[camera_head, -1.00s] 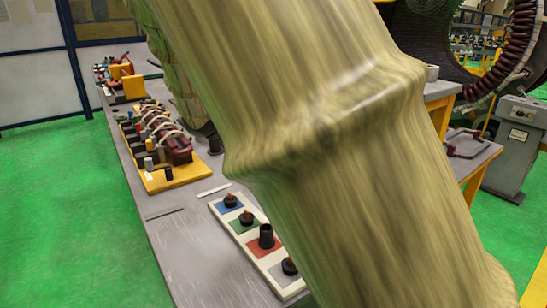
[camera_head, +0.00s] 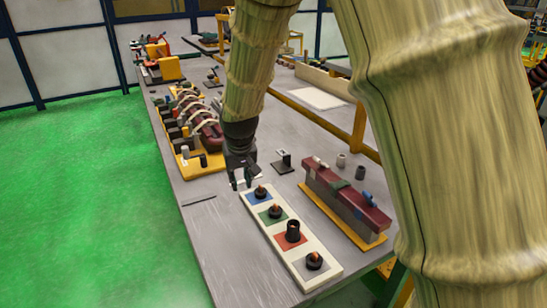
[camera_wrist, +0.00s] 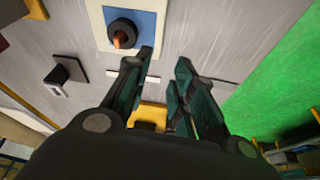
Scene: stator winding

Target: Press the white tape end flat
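A maroon coil bar (camera_head: 350,195) lies on a long yellow base at the right of the bench in the head view. A small whitish tape piece (camera_head: 321,163) is at its far end, with green tape (camera_head: 338,184) and blue tape (camera_head: 368,199) along it. Whether the white end is raised is too small to tell. My gripper (camera_head: 242,184) points down left of the bar, over the blue end of the white board. In the wrist view its dark green fingers (camera_wrist: 165,55) are apart, with nothing seen held. The maroon bar is not clearly visible there.
The white board (camera_head: 305,268) holds several dark pieces on coloured squares; its blue square (camera_wrist: 145,20) shows in the wrist view. A black block (camera_head: 283,162) stands between gripper and bar. A yellow-based coil fixture (camera_head: 198,165) is at the left. The front left bench is mostly clear.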

